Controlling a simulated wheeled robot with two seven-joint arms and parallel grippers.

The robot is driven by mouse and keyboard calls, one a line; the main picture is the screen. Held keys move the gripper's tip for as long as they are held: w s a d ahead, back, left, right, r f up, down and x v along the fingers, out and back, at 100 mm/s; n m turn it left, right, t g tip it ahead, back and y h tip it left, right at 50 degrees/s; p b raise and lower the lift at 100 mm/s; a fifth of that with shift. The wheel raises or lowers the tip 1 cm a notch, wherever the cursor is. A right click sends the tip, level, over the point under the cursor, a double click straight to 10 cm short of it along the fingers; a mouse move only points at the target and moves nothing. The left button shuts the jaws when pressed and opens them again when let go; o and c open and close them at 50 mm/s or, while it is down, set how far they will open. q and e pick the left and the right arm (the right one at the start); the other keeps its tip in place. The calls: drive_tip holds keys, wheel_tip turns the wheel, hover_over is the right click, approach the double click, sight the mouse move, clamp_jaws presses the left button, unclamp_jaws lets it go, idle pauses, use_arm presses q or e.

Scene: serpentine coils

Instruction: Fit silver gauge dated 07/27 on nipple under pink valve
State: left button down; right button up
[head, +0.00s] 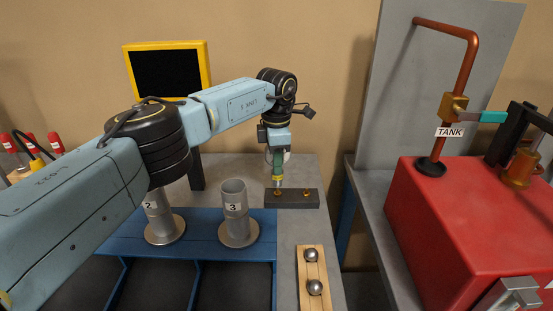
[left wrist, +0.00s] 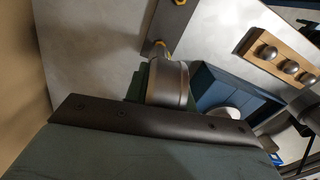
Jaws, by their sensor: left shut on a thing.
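My left gripper (head: 278,165) is shut on a silver round gauge, at the far end of the table. In the left wrist view the gauge (left wrist: 168,83) shows as a silver cylinder side-on between the jaws; its dial and date are not readable. A dark block (head: 292,203) with two brass nipples lies just below the gripper. The left nipple (head: 277,193) is right beneath the gripper; the right nipple (head: 306,193) is clear. I cannot tell whether the gauge touches a nipple. No pink valve is visible. My right gripper is not in view.
A blue rack (head: 196,219) bears grey cups (head: 235,205) marked 2 and 3. A wooden strip (head: 305,258) with metal balls lies in front of the block. At right stands a red tank (head: 455,220) with a copper pipe (head: 468,60) and a teal-handled valve (head: 492,117).

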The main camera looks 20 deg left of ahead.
use_arm(q)
drive_tip(key=shift+f, duration=0.15)
drive_tip(key=shift+f+b, duration=0.55)
drive_tip(key=shift+f, duration=0.3)
drive_tip(key=shift+f, duration=0.4)
drive_tip(key=c, duration=1.1)
unclamp_jaws()
